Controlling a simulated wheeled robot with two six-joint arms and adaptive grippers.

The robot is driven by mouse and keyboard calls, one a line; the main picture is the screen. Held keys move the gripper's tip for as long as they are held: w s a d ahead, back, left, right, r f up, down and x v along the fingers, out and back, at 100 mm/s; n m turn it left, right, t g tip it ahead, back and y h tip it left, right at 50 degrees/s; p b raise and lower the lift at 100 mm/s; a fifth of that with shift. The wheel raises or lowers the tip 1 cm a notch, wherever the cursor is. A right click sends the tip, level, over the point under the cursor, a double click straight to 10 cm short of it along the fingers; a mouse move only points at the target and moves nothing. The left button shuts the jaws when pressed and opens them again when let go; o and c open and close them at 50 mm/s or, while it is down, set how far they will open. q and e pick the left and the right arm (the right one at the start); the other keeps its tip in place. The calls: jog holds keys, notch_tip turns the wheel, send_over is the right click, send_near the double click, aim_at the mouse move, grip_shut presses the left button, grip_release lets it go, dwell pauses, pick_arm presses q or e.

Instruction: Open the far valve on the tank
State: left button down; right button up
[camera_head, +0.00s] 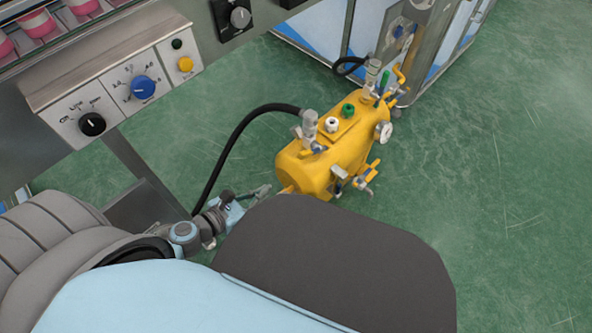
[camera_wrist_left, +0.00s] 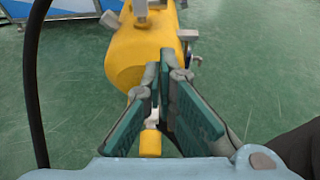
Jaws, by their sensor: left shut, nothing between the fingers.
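The yellow tank (camera_head: 318,168) lies on the green floor at the middle of the head view, with several fittings on it. At its far end are a grey fitting (camera_head: 372,72), a green-handled part (camera_head: 385,80) and a yellow lever (camera_head: 400,76); which is the far valve is hard to tell. My left gripper (camera_head: 262,190) is beside the tank's near end, shut and empty. In the left wrist view the shut fingers (camera_wrist_left: 161,68) are in front of the tank (camera_wrist_left: 135,50), with a small yellow part (camera_wrist_left: 150,143) below them. My right gripper is out of view.
A black hose (camera_head: 228,142) curves from the tank's near fitting on the left side. A control panel (camera_head: 118,88) with knobs stands at the upper left. A blue and white cabinet (camera_head: 318,28) is behind the tank. The floor on the right is clear.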

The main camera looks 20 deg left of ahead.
aim_at(309, 150)
pick_arm(q)
jog(key=w+d+p, duration=0.2)
jog(key=w+d, duration=0.2)
jog(key=w, duration=0.7)
jog(key=shift+d+f, duration=0.15)
jog(key=shift+f, duration=0.05)
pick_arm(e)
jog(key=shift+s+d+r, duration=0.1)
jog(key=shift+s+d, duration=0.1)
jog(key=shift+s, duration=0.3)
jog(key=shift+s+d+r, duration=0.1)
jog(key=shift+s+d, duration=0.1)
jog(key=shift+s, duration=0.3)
pick_arm(q)
jog(key=shift+s, duration=0.1)
